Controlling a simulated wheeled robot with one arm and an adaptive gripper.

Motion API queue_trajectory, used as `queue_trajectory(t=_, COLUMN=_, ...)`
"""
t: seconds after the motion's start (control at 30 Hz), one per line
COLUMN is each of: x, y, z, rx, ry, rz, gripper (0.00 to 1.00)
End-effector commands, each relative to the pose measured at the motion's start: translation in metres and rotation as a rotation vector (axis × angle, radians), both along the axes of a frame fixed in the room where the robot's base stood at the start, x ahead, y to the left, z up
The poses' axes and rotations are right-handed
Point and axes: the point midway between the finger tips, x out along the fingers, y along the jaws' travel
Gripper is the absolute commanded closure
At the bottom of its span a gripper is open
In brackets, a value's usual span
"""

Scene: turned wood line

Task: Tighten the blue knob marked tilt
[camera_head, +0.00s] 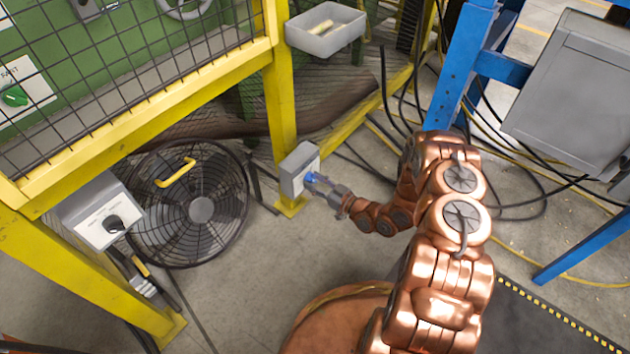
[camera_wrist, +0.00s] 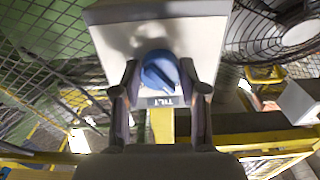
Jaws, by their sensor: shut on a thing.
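The blue knob (camera_wrist: 159,72) sits on the pale front of a grey box, with a label reading TILT just below it in the wrist view. My gripper (camera_wrist: 160,85) has a finger on each side of the knob and is shut on it. In the head view the knob (camera_head: 309,179) is a small blue patch at the gripper's tips (camera_head: 318,182). The grey box (camera_head: 298,165) is fixed to a yellow post, low down. The fingers hide part of the box's face.
A black floor fan (camera_head: 200,208) stands left of the post. Another grey box with a black knob (camera_head: 112,223) is on the yellow frame at left. A grey bin (camera_head: 325,40) hangs above. Cables (camera_head: 400,95) and a blue frame (camera_head: 462,60) lie to the right.

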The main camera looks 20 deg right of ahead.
Motion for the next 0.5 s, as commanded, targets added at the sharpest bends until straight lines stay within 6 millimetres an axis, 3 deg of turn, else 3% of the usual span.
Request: queue_trajectory(t=0.5, x=-0.0004, y=0.0022, z=0.0023, rx=0.379, ry=0.275, rz=0.004, gripper=0.92)
